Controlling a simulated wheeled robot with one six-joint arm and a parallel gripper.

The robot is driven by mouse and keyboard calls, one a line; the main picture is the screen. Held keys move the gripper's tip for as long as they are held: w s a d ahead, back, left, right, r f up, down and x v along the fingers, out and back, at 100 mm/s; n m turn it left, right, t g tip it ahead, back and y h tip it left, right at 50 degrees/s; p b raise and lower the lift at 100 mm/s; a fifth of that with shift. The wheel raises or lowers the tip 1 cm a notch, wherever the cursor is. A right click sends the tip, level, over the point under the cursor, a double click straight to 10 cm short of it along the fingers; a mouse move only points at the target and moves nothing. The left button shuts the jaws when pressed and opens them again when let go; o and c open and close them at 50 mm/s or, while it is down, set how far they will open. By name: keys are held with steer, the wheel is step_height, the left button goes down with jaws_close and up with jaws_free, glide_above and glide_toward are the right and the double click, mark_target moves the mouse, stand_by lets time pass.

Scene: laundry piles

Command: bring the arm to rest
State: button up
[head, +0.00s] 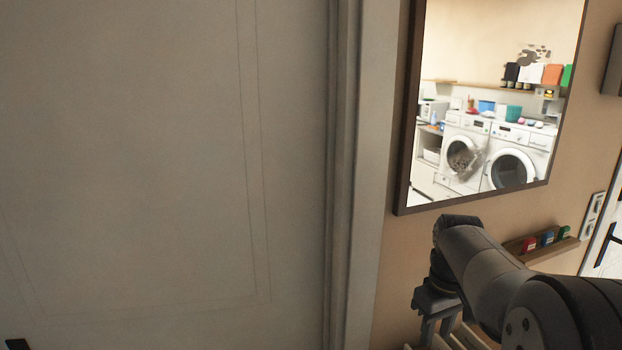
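My arm comes in from the lower right, bends at a dark wrist and points down at the bottom of the head view. My gripper (436,328) hangs below the wrist, in front of the tan wall. Its two dark fingers stand apart with a gap between them, so it looks open. I see nothing held in the gap. The lowest part of the fingers is close to the picture's bottom edge and not clear.
A pale panelled door (150,150) fills the left, with its frame (362,180) beside it. A dark-framed mirror (470,60) reflects two washing machines and a shelf. A small wooden shelf (545,252) with coloured items is on the wall behind my arm. Pale slats (470,338) show below.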

steer(key=w+d+f+b, duration=0.1)
steer(key=d+f+b, duration=0.1)
steer(key=f, duration=0.3)
steer(key=w+d+f+b, duration=0.1)
steer(key=d+f+b, duration=0.1)
steer(key=f+b, duration=0.2)
step_height(320, 180, down, 2)
steer(key=shift+d+b, duration=0.4)
stand_by(0.5)
